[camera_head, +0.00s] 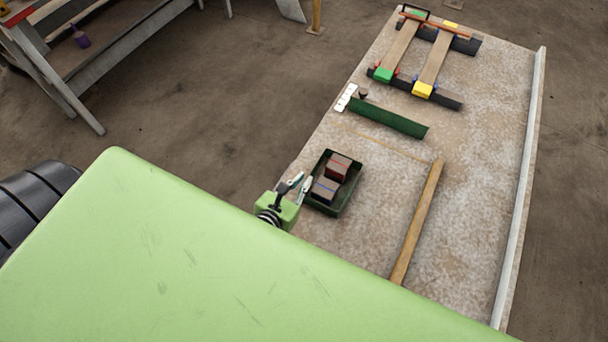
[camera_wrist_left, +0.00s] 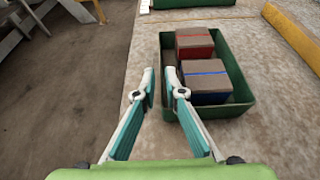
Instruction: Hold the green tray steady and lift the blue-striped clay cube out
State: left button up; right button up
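The dark green tray (camera_head: 345,203) stands on the speckled table top, and it also shows in the left wrist view (camera_wrist_left: 245,62). Two brown clay cubes sit inside it. The blue-striped cube (camera_head: 325,189) is on the near side, and its blue stripe shows in the left wrist view (camera_wrist_left: 207,78). The red-striped cube (camera_head: 338,168) is behind it. My left gripper (camera_head: 298,182) is at the tray's left edge; in its wrist view the fingers (camera_wrist_left: 162,85) are apart with a gap between them. The right finger overlaps the tray's left wall; contact cannot be told. My right gripper is not in view.
A wooden strip (camera_head: 417,222) lies right of the tray. Two wooden slats with a green block (camera_head: 383,75) and a yellow block (camera_head: 422,90) are at the far end. A pale rail (camera_head: 520,190) edges the table's right side.

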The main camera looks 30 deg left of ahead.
aim_at(313, 169)
pick_arm(q)
jog(key=shift+x, duration=1.2)
jog(key=x, duration=0.3)
jog(key=shift+w, duration=0.3)
jog(key=shift+w+f, duration=0.3)
jog(key=shift+w, duration=0.3)
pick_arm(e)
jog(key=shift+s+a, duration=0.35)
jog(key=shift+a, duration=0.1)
pick_arm(q)
grip_shut()
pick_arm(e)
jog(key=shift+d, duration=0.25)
